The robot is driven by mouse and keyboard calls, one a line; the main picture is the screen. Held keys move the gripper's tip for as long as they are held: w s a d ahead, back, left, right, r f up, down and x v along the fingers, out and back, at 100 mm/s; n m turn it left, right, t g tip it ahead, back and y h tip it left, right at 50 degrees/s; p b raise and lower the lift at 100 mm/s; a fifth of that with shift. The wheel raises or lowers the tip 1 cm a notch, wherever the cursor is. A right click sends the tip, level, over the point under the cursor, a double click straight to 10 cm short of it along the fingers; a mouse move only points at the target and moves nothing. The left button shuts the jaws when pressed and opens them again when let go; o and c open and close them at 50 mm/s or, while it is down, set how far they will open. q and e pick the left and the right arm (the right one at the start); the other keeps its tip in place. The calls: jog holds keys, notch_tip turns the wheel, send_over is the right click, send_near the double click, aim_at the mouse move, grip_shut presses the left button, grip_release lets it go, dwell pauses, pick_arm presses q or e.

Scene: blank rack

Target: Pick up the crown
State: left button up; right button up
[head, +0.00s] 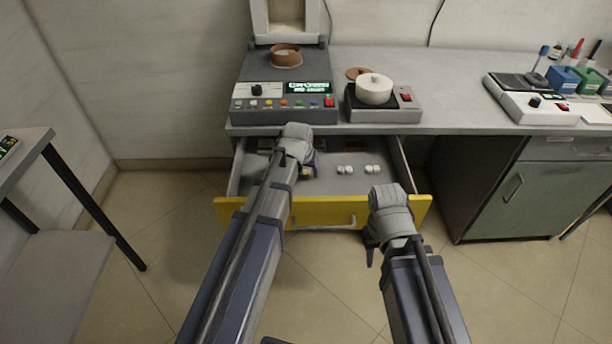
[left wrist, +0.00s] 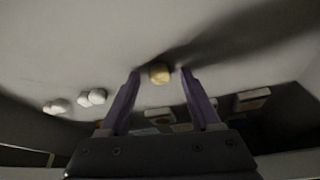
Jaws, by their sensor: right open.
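A small gold crown (left wrist: 159,73) lies on the grey drawer floor in the left wrist view, and a bit of it shows in the head view (head: 306,171). My left gripper (left wrist: 160,80) is open, with one finger on each side of the crown and a gap to both. In the head view my left gripper (head: 312,163) reaches down into the open drawer and partly hides the crown. My right gripper (head: 370,252) is open and empty, in front of the drawer.
The drawer (head: 235,206) is pulled out, with a yellow front. Small white tooth-like pieces (head: 344,169) lie to the right of the crown in the head view. Pale blocks (left wrist: 252,94) lie nearby. The counter (head: 450,112) with devices overhangs the drawer's back.

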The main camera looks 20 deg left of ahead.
aim_at(305, 174)
pick_arm(q)
grip_shut()
jog(key=shift+r, duration=0.15)
dwell(0.5)
notch_tip(305, 174, up, 10)
jog(key=p, duration=1)
